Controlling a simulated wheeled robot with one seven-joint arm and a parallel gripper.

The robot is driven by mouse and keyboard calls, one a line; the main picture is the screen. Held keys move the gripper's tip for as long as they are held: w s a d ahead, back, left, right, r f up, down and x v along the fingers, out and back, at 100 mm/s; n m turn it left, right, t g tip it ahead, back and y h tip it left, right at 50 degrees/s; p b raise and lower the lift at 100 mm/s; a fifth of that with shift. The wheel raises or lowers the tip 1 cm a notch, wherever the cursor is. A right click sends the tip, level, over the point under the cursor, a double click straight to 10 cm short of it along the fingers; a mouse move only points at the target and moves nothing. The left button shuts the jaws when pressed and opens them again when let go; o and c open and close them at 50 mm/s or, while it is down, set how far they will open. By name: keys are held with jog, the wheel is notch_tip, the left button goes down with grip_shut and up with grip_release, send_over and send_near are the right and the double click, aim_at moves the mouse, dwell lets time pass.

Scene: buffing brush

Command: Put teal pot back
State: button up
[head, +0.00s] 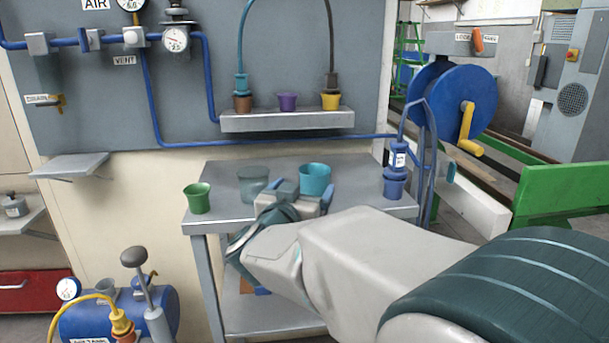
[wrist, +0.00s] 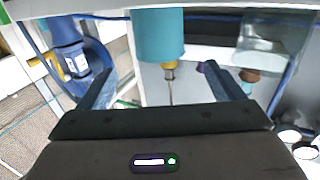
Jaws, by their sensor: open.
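The teal pot (head: 315,178) stands upright on the grey metal table, just beyond my gripper (head: 308,192). In the wrist view the teal pot (wrist: 158,35) appears at the top, roughly between the lines of my two fingers. My gripper (wrist: 158,67) is open and empty, with a gap wider than the pot. I cannot tell whether the fingertips reach alongside it. My wrist hides the table area in front of the pot.
A translucent grey pot (head: 252,182) stands close left of the teal pot, and a green pot (head: 197,198) farther left. A blue pot (head: 394,186) with a blue bottle stands right. A wall shelf (head: 270,123) above holds brown, purple and yellow pots.

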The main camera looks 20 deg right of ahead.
jog(key=shift+p+v, duration=0.3)
jog(key=shift+v, duration=2)
dwell(0.4)
